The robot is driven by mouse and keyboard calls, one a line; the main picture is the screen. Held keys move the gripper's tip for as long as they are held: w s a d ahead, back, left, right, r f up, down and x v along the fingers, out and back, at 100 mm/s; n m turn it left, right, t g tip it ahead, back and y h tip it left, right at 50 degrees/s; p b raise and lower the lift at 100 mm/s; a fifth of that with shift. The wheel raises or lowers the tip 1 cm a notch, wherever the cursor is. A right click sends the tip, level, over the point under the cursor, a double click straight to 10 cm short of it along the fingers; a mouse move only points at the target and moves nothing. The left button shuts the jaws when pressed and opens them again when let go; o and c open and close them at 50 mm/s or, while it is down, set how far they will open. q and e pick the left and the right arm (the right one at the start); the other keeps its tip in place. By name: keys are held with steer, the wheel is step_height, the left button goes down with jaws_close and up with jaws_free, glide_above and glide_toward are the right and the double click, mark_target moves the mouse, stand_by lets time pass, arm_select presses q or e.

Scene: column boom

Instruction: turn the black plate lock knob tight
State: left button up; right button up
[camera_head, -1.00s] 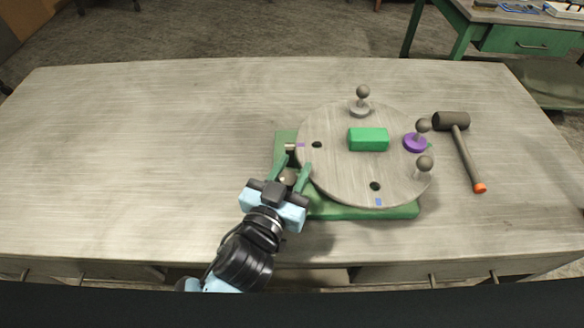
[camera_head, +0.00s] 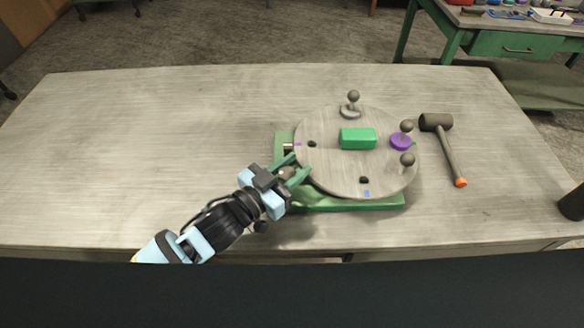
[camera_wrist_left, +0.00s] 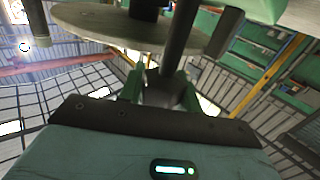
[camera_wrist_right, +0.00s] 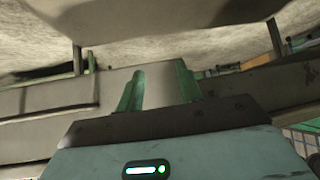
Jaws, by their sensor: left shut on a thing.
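The plate lock knob (camera_head: 287,173) is a small dark, rounded thing at the left front of the round plate (camera_head: 330,177), which sits on a green base (camera_head: 350,205). My left gripper (camera_head: 289,170) is shut on the knob, with a green finger on each side. In the left wrist view the dark knob (camera_wrist_left: 161,92) shows between the fingers, partly hidden by the gripper's body. Its turning angle cannot be told. My right gripper (camera_wrist_right: 159,88) shows only in its own wrist view, open and empty below a table edge.
On the plate are a green block (camera_head: 357,139), a purple-based ball knob (camera_head: 401,141) and two grey ball-topped knobs (camera_head: 350,110) (camera_head: 408,160). A mallet (camera_head: 448,150) lies right of it. The left part of the table (camera_head: 150,130) is clear.

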mark_target(280, 180)
arm_select(q)
steer(key=o, duration=1)
steer(key=shift+c, duration=0.2)
steer(key=shift+s+a+f, duration=0.1)
steer(key=shift+s+a, duration=0.25)
steer(key=v, duration=0.6)
steer(key=shift+b, duration=0.4)
steer(key=shift+s+a, duration=0.3)
